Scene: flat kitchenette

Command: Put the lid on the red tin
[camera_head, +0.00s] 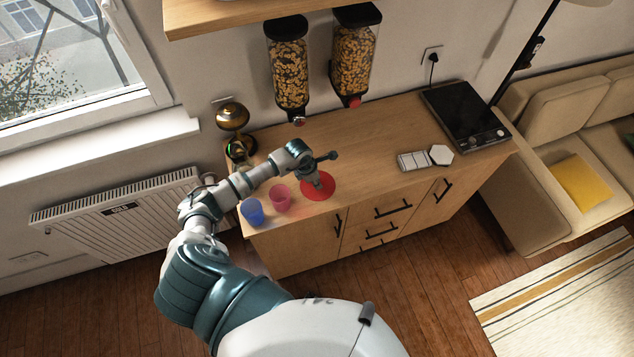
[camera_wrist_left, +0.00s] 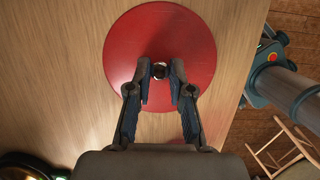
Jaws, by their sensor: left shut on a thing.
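A round, flat red lid (camera_head: 322,190) is over the wooden countertop near its front edge. In the left wrist view the red lid (camera_wrist_left: 150,45) fills the upper middle, with a small dark and light knob (camera_wrist_left: 159,72) at its centre. My left gripper (camera_head: 317,183) points down at the lid; in the wrist view its fingertips (camera_wrist_left: 160,80) close on the knob from both sides. I cannot tell whether the lid rests on something or hangs just above the counter. No separate red tin can be made out. My right gripper is not in view.
A pink cup (camera_head: 281,198) and a blue cup (camera_head: 253,211) stand left of the lid near the counter edge. A brass-coloured appliance (camera_head: 232,117) is behind. Two cereal dispensers (camera_head: 289,70) hang above. The middle counter is clear.

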